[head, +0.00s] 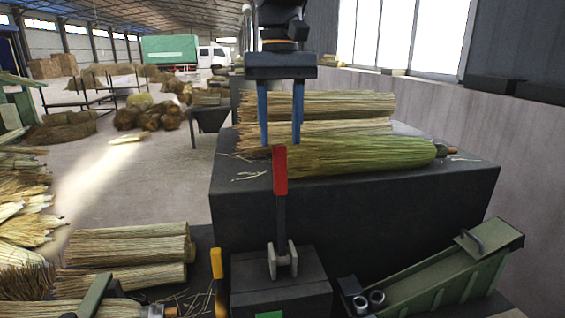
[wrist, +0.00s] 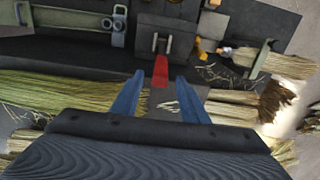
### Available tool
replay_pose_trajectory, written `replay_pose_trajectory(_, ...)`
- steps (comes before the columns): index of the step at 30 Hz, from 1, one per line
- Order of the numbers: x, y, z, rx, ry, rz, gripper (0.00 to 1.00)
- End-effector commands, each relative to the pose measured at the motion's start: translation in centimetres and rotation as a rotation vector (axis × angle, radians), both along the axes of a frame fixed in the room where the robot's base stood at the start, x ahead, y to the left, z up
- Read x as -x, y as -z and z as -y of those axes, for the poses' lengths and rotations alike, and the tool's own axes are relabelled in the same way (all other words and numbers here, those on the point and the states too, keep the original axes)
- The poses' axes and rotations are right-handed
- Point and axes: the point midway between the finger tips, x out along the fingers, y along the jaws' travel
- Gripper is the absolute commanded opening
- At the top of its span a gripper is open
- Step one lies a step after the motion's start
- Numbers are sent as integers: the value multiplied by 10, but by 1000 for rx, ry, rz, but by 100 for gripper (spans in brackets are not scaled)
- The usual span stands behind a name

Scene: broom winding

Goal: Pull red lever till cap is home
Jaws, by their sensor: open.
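The red lever (head: 280,171) stands upright on a dark box (head: 281,285), its dark shaft held in a grey clevis (head: 283,258). My gripper (head: 281,142) points down with two blue fingers apart. The fingertips are near the red handle's top, one on each side in the head view, and appear empty. In the wrist view the red lever (wrist: 160,70) lies between and just beyond the open fingertips (wrist: 161,78). I cannot make out a cap for certain in either view.
Straw bundles (head: 340,107) and a green broom head (head: 360,163) lie on the dark block (head: 455,185) behind the lever. A yellow-handled lever (head: 217,275) stands left of the box. A green metal chute (head: 445,270) is at right.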

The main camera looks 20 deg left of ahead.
Motion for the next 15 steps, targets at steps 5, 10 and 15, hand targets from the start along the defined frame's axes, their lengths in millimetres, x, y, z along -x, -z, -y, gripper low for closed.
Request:
replay_pose_trajectory(5, 0, 14, -3, 0, 23, -1, 41)
replay_pose_trajectory(10, 1, 39, -2, 0, 22, -2, 41)
replay_pose_trajectory(15, 0, 63, -2, -1, 22, 0, 41)
